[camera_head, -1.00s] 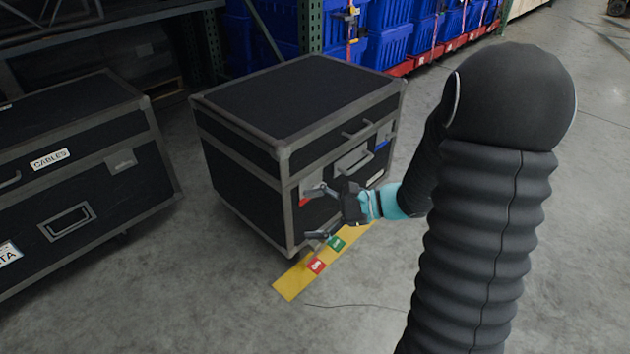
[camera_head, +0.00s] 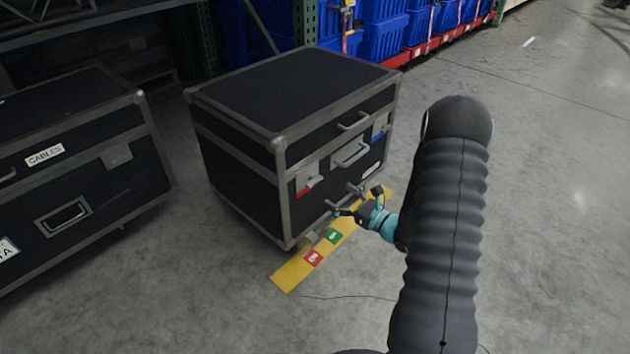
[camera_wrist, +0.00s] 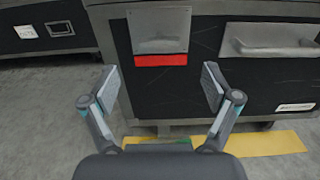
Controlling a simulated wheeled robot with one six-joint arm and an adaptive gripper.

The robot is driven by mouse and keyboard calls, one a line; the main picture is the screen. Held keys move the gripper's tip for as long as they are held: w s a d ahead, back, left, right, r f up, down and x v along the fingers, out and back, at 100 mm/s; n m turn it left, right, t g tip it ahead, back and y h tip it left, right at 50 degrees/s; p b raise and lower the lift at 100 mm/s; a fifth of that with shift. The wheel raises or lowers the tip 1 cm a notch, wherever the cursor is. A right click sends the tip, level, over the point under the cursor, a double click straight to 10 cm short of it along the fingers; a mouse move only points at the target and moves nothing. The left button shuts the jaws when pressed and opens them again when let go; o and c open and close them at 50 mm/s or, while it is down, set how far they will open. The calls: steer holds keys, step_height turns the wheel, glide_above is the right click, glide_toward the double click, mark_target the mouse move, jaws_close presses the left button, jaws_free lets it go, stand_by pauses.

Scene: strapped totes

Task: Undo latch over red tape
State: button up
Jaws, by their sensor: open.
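The black case (camera_head: 240,165) with grey metal edges stands in the middle of the head view. On its front, a grey latch (camera_head: 310,177) sits directly above a strip of red tape (camera_head: 302,193). In the wrist view the latch (camera_wrist: 159,30) and red tape (camera_wrist: 161,60) are at top centre, beyond the fingertips. I cannot tell surely whether the latch plate is flat or lifted. My gripper (camera_head: 345,197) is open and empty, in front of the case, right of and lower than the latch. In the wrist view my gripper (camera_wrist: 161,86) has its fingers wide apart.
A second latch with blue tape (camera_head: 380,134) and a handle (camera_head: 350,152) are on the same front. A yellow floor strip (camera_head: 290,276) with red and green labels lies below. A cables case (camera_head: 75,165) stands left, blue totes (camera_head: 385,40) behind. Floor at right is clear.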

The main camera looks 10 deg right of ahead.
mark_target(315, 181)
steer(key=x, duration=1)
steer(key=c, duration=1.2)
